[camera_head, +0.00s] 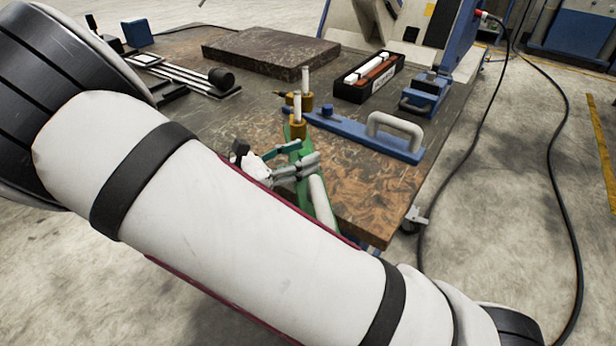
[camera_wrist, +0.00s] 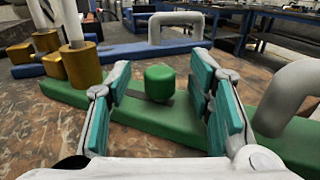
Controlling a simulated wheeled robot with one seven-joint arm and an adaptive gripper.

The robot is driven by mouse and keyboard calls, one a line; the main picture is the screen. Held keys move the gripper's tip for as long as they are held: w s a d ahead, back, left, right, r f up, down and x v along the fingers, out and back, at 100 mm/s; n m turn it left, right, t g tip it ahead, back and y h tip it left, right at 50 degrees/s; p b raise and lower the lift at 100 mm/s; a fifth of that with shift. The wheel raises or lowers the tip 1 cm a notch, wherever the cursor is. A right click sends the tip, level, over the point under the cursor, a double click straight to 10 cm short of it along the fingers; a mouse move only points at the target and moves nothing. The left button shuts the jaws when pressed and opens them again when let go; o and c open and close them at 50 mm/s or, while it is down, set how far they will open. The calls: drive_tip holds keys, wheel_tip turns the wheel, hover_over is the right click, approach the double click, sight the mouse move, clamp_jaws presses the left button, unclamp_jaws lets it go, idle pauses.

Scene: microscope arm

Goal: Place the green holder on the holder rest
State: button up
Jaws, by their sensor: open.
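The green holder lies on the brown table and shows in the wrist view (camera_wrist: 180,118) as a long green bar with a round green knob (camera_wrist: 160,82), a grey arched handle (camera_wrist: 287,95) and a brass fitting (camera_wrist: 70,65) at its left end. My gripper (camera_wrist: 162,84) is open, with teal pads on either side of the knob and gaps left between. In the head view my gripper (camera_head: 292,161) is over the holder, and my arm hides part of both. I cannot tell which thing is the holder rest.
A blue holder (camera_head: 350,129) with a grey handle lies beyond the green one. A black box (camera_head: 368,78) with rods, a dark stone slab (camera_head: 270,50) and a blue stand (camera_head: 424,93) are farther back. The table's front right corner (camera_head: 390,205) is clear.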

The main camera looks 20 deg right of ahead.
drive_tip(key=shift+w+d, duration=0.2)
drive_tip(key=shift+d, duration=0.4)
clamp_jaws()
drive_tip(key=shift+r, duration=0.15)
